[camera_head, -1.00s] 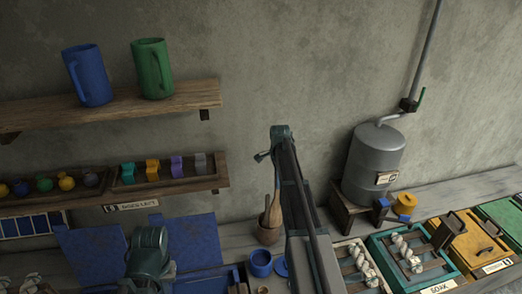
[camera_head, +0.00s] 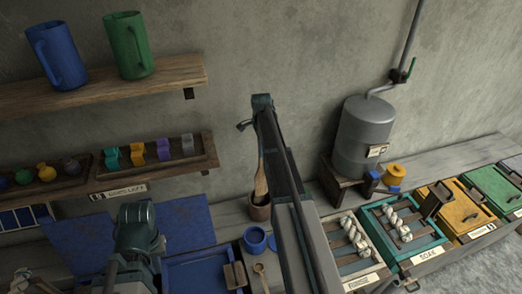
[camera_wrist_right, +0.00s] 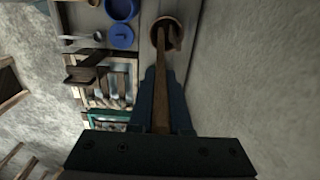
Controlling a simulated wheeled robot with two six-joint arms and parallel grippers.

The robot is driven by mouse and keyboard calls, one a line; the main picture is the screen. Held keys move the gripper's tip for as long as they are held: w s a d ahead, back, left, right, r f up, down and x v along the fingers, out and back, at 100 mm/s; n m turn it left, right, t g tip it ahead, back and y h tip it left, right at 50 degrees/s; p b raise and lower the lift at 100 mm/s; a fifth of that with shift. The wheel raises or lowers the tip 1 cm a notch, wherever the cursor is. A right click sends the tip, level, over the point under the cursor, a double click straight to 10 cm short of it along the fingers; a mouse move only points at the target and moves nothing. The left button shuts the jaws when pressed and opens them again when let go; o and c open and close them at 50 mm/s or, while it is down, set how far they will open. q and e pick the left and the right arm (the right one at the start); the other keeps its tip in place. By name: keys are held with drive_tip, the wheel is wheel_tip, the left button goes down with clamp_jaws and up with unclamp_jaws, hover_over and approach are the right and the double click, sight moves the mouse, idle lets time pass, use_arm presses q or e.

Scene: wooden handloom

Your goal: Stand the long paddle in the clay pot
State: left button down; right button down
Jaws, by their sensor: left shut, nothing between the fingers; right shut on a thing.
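The long wooden paddle (camera_head: 260,181) stands nearly upright at the clay pot (camera_head: 259,212), its broad end low and at the pot's mouth. In the right wrist view the paddle (camera_wrist_right: 161,75) runs from between my right fingers down to the pot's mouth (camera_wrist_right: 178,38). My right gripper (camera_wrist_right: 162,92) is shut on its upper part. In the head view my right arm hides much of that grip. I cannot tell whether the paddle touches the pot's floor. My left gripper (camera_head: 136,240) is low at the left, apart from the pot, shut and empty; its fingertips are hard to make out.
A blue cup (camera_head: 255,240) stands just in front of the pot, with a blue tray (camera_head: 195,274) to the left. A grey tank (camera_head: 365,135) and the lidded bins, including a teal one (camera_head: 412,252), are to the right. Wall shelves (camera_head: 100,88) are at left.

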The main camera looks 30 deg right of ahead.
wheel_tip(320, 180, down, 17)
drive_tip(key=b, duration=1.6)
drive_tip(key=shift+r, duration=0.1)
drive_tip(key=c, duration=0.8)
unclamp_jaws()
drive_tip(key=shift+r, duration=0.1)
wheel_tip(320, 180, up, 14)
drive_tip(key=p, duration=1.4)
drive_tip(key=shift+f, duration=0.2)
